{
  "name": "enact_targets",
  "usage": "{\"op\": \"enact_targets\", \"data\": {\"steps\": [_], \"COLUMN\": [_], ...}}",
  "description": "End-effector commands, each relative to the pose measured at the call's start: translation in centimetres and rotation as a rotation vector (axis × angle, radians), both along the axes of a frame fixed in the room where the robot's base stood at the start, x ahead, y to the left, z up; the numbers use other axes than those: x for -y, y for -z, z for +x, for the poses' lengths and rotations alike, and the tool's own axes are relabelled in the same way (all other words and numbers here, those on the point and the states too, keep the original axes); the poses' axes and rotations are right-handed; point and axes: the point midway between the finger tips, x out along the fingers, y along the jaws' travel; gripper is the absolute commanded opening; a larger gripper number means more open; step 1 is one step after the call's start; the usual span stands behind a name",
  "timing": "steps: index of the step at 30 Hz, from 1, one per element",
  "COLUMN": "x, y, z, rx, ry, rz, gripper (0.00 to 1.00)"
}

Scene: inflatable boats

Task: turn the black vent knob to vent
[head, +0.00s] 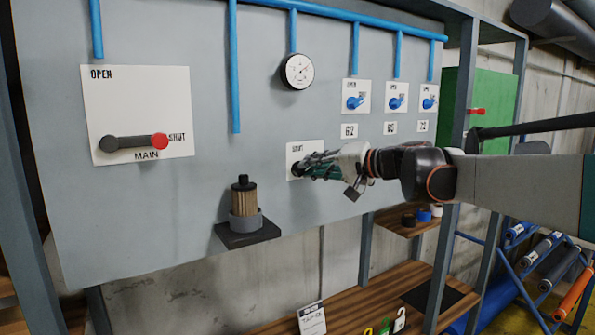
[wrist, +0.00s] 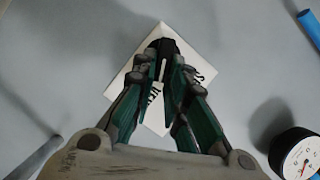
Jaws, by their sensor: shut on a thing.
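The black vent knob (wrist: 163,45) sits on a white label plate (wrist: 147,58) on the grey panel. My gripper (wrist: 166,62) is shut on the knob, one finger on each side, and hides much of it. The lettering on the plate is partly covered, and I cannot tell which way the knob points. In the head view the plate (head: 303,147) is at the middle of the panel, and my gripper (head: 303,168) reaches it from the right. The knob is mostly hidden there by the fingers.
A red-tipped MAIN lever (head: 130,142) is at left, pointing to SHUT. A round gauge (head: 297,71) hangs above the plate, and several blue valves (head: 396,103) are at upper right. A filter (head: 244,197) stands on a small shelf below left. Blue pipes (head: 235,70) run along the panel.

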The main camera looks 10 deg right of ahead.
Motion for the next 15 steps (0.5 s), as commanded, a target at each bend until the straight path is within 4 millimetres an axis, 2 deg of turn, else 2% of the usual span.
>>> {"op": "enact_targets", "data": {"steps": [6,15], "x": [0.14,0.18], "y": [0.4,0.42], "z": [0.03,0.03], "rx": [-0.029,-0.044], "ry": [0.0,0.001], "rz": [0.09,0.133], "gripper": [0.0,0.0]}}
